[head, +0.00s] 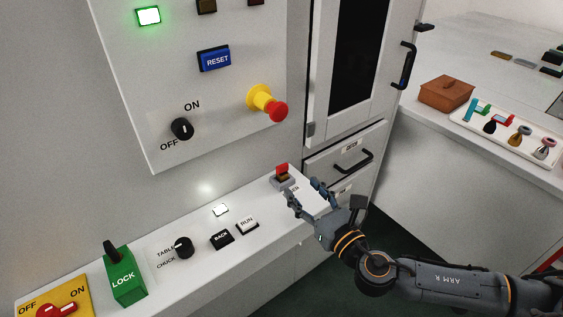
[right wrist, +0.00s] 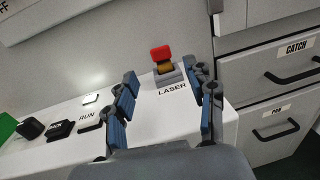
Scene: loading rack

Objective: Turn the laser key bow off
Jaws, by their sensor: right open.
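The laser key has a red bow (head: 282,168) above a brass-coloured part and a grey base, at the right end of the white ledge. In the right wrist view the red bow (right wrist: 161,53) stands beyond my fingertips, above the word LASER. My right gripper (head: 304,189) is open and empty, close to the key on its near right side. In the right wrist view the key shows between the two fingers (right wrist: 166,78), nearer the right one, with no visible contact. My left gripper is not in view.
The ledge (head: 204,223) also bears RUN and BACK buttons, a TABLE/CHUCK knob (head: 184,247) and a green LOCK switch (head: 123,277). A red emergency stop (head: 278,111) juts from the panel above. Drawers with black handles (head: 353,161) are right of the key.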

